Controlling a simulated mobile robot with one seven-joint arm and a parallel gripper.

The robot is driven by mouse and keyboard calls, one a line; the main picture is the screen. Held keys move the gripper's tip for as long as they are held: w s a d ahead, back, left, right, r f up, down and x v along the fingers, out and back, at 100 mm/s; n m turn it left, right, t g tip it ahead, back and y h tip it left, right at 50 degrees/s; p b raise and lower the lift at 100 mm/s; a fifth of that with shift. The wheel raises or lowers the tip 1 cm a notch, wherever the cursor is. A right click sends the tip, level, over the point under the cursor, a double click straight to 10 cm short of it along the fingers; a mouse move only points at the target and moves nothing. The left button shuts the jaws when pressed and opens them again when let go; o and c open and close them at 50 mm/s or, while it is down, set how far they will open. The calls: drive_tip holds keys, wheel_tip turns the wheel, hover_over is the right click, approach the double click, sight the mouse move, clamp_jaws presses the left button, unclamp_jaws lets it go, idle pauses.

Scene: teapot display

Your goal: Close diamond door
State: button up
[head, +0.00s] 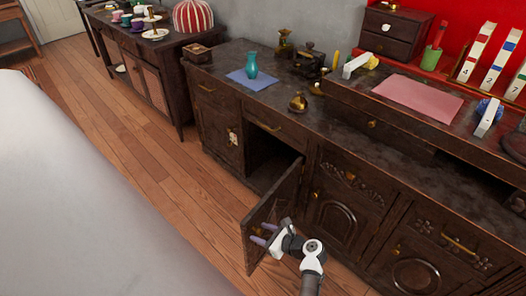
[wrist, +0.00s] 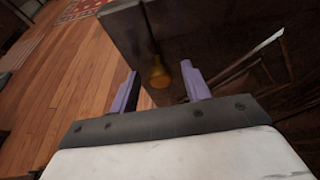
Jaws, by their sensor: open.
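A dark wooden cabinet door (head: 287,192) stands swung out from the low sideboard, with a dark open compartment (head: 268,160) behind it. I cannot make out a diamond mark on it. My gripper (head: 262,234) is open at the lower, free-edge part of this door. In the wrist view, the two purple fingers (wrist: 161,88) stand apart, on either side of a brass knob (wrist: 160,75) on the dark panel (wrist: 190,25). No grip on the knob shows. I cannot tell whether a finger touches the door.
Closed carved doors (head: 346,205) lie right of the opening, and another closed door (head: 220,130) lies left. A teal vase (head: 251,65) on a blue cloth and brass items stand on top. A pale rounded surface (head: 80,200) fills the left. Wooden floor (head: 175,180) is clear between.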

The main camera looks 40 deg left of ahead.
clamp_jaws()
idle(0.3)
